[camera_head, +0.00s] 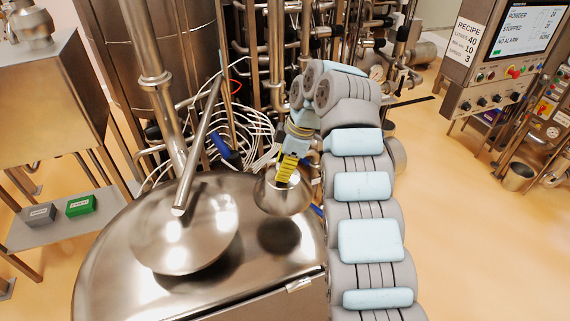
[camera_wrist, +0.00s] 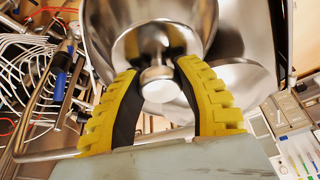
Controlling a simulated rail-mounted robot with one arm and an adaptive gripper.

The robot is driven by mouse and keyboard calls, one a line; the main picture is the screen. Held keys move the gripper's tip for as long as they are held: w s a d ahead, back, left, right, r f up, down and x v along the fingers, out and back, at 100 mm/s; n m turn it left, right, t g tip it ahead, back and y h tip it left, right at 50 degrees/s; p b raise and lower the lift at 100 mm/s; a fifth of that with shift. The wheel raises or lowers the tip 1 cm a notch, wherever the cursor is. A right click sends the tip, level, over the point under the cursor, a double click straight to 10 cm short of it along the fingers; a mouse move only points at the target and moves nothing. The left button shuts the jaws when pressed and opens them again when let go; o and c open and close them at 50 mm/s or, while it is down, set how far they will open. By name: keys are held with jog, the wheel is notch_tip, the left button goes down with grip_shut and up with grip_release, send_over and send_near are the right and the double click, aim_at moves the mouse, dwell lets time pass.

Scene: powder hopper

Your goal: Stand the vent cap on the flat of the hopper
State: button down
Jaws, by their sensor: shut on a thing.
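The vent cap (camera_head: 283,200) is a shiny steel dome with a small knob on top. My gripper (camera_head: 286,170) has yellow-ribbed fingers and is shut on the knob, from above. In the wrist view the fingers of my gripper (camera_wrist: 160,74) close on both sides of the knob, and the cap (camera_wrist: 150,42) flares out beyond them. The hopper (camera_head: 115,265) has a broad flat steel top. The cap hangs over its right part, above a dark round reflection or shadow. The size of the gap below the rim is hard to tell.
A large round steel lid (camera_head: 160,235) with a slanted bar (camera_head: 200,145) sits on the hopper left of the cap. White cables (camera_head: 240,135) and pipes crowd behind. A green box (camera_head: 80,206) and a grey box (camera_head: 40,215) lie on a shelf at left.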

jog(key=x, duration=0.1)
jog(key=b+x, duration=0.1)
jog(key=x, duration=0.2)
jog(key=shift+s+a+f, duration=0.1)
jog(key=shift+s, duration=0.2)
jog(key=b+x, duration=0.3)
jog(key=shift+s+d+f, duration=0.1)
jog(key=shift+d+f, duration=0.1)
jog(key=shift+f, duration=0.1)
jog(key=shift+f+b, duration=0.5)
jog(key=shift+f, duration=0.2)
jog(key=shift+f+b, duration=0.35)
jog(key=shift+f, duration=0.15)
jog(key=c, duration=0.7)
grip_release()
jog(key=shift+o, duration=0.2)
jog(key=shift+r, duration=0.1)
jog(key=shift+v, duration=5.9)
